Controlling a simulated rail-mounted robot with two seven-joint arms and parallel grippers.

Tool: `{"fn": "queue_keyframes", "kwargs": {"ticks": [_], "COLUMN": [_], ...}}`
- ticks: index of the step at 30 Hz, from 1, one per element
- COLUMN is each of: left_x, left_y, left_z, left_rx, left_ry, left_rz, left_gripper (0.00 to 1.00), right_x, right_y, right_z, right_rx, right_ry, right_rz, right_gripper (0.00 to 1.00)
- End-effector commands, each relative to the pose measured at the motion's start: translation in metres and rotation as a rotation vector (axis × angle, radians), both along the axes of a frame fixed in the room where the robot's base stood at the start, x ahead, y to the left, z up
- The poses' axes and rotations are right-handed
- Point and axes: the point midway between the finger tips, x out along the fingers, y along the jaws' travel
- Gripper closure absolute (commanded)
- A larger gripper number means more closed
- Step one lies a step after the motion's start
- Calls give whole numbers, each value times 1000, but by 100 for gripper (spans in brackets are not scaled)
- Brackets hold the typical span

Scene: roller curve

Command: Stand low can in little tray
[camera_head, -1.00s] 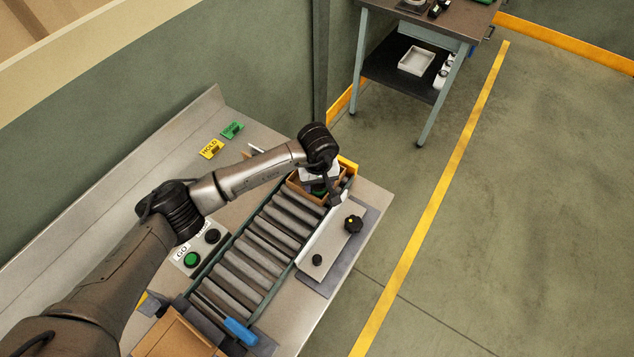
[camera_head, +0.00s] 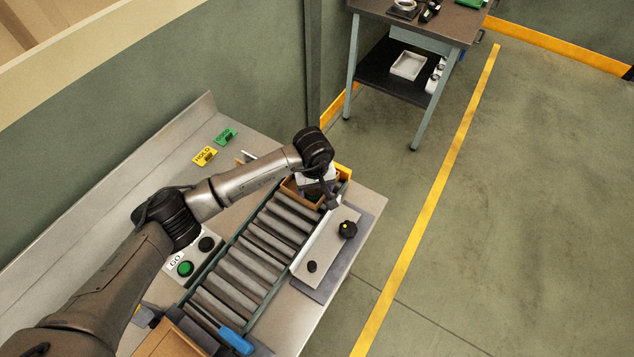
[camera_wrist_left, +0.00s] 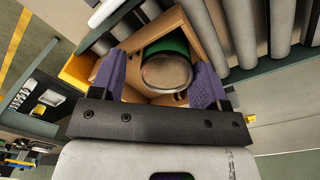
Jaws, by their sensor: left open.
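A wooden tray (camera_head: 289,188) sits at the far end of the roller track; its walls also show in the left wrist view (camera_wrist_left: 205,38). A low can with a green side and a greyish round end (camera_wrist_left: 166,72) is inside the tray, its end facing the wrist camera. Only a bit of green shows in the head view, mostly hidden by my gripper. My left gripper (camera_head: 323,198) is over the tray, open. In the left wrist view its two purple fingers (camera_wrist_left: 157,80) are on either side of the can, with a gap visible on the left. My right gripper is not in view.
The roller track (camera_head: 250,255) runs from the tray toward the front. A plate with black knobs (camera_head: 330,245) lies right of it. A button box (camera_head: 190,262) stands left. A blue-handled tool (camera_head: 236,341) and another wooden box (camera_head: 172,342) are at the near end.

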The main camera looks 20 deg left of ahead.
Motion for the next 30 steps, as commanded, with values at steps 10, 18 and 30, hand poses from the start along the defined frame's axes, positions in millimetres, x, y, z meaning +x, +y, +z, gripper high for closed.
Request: {"fn": "queue_keyframes", "kwargs": {"ticks": [10, 18, 30], "left_x": [-5, -6, -6], "left_y": [7, 5, 4], "left_z": [45, 93, 117], "left_rx": [21, 16, 15], "left_ry": [21, 21, 23], "left_rz": [8, 8, 7], "left_gripper": [24, 24, 24], "right_x": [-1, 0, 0], "right_y": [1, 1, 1], "right_z": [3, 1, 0], "right_rx": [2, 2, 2], "right_ry": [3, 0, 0], "right_rz": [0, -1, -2], "right_gripper": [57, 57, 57]}}
